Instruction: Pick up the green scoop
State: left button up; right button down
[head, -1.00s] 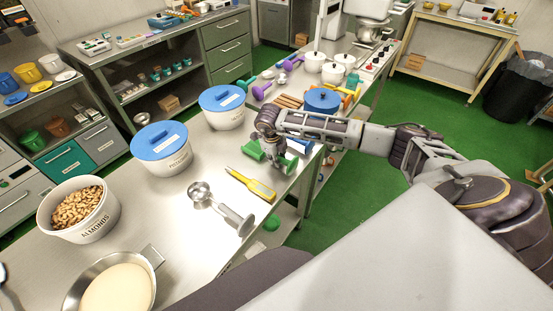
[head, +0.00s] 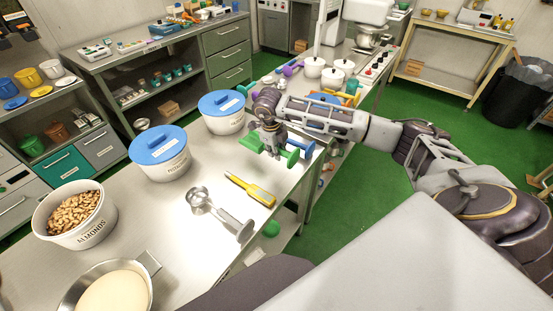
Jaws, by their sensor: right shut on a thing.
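The green scoop (head: 293,158) is at the right edge of the near steel table, in the head view. My right gripper (head: 273,148) comes down over it from above and is shut on it. Its green ends show on both sides of the fingers, while its middle is hidden behind them. The scoop appears slightly above the table top, but the exact gap is hard to tell. My left gripper is not in view.
A blue scoop (head: 303,147) lies just right of the green one. A yellow tool (head: 251,190) and a metal scoop (head: 220,212) lie nearer.

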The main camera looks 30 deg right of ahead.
jog(key=shift+r, duration=1.7)
jog(key=shift+r, duration=0.2)
jog(key=shift+r+p, duration=1.05)
jog(key=shift+r, duration=1.3)
jog(key=shift+r, duration=0.15)
